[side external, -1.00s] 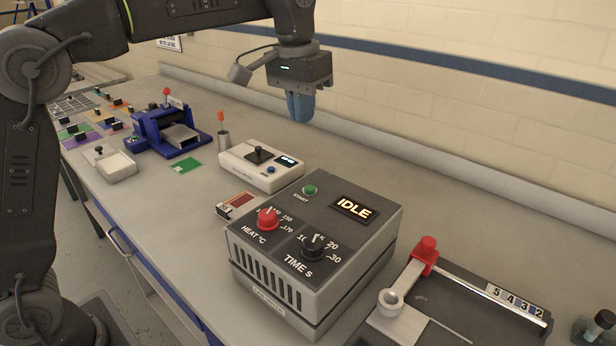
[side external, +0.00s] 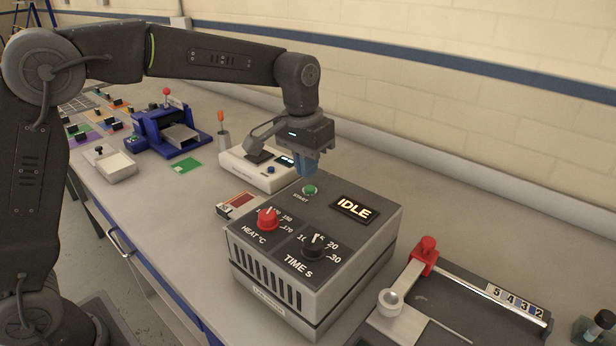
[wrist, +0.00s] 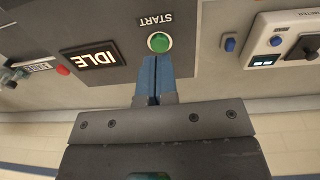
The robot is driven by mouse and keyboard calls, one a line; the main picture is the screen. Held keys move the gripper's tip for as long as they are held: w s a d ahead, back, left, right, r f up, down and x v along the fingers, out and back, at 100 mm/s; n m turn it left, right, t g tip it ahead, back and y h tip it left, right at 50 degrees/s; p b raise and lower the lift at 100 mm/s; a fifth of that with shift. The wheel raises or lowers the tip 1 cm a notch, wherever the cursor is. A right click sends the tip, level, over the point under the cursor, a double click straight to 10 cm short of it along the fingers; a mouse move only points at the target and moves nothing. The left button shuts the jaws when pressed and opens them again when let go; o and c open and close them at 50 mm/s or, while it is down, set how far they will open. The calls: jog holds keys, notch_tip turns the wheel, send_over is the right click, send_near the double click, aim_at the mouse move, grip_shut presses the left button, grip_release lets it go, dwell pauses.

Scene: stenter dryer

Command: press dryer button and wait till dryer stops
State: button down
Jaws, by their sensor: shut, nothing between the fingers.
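The dryer (side external: 268,276) is a grey box with a dark top at the front centre in the side view. Its green START button (side external: 309,190) is at the back of the top and also shows in the wrist view (wrist: 159,42). The display (side external: 355,209) reads IDLE, also in the wrist view (wrist: 93,59). A red heat knob (side external: 268,218) and a black time knob (side external: 313,247) are on the top. My gripper (side external: 306,173) is shut and empty, its blue fingers pointing down just behind the button. In the wrist view its fingertips (wrist: 157,60) appear right beside the button; I cannot tell whether they touch.
A white meter device (side external: 240,173) stands behind the dryer, left of my gripper. A blue press (side external: 170,130) is farther back. The bench is clear along the wall.

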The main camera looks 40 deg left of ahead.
aim_at(307, 189)
jog(key=shift+w+d+f, duration=0.1)
jog(key=shift+f, duration=1.35)
jog(key=shift+f, duration=1.15)
notch_tip(307, 189, up, 15)
jog(key=shift+s+a+r, duration=0.15)
jog(key=shift+s+a, duration=0.1)
jog(key=shift+s, duration=0.2)
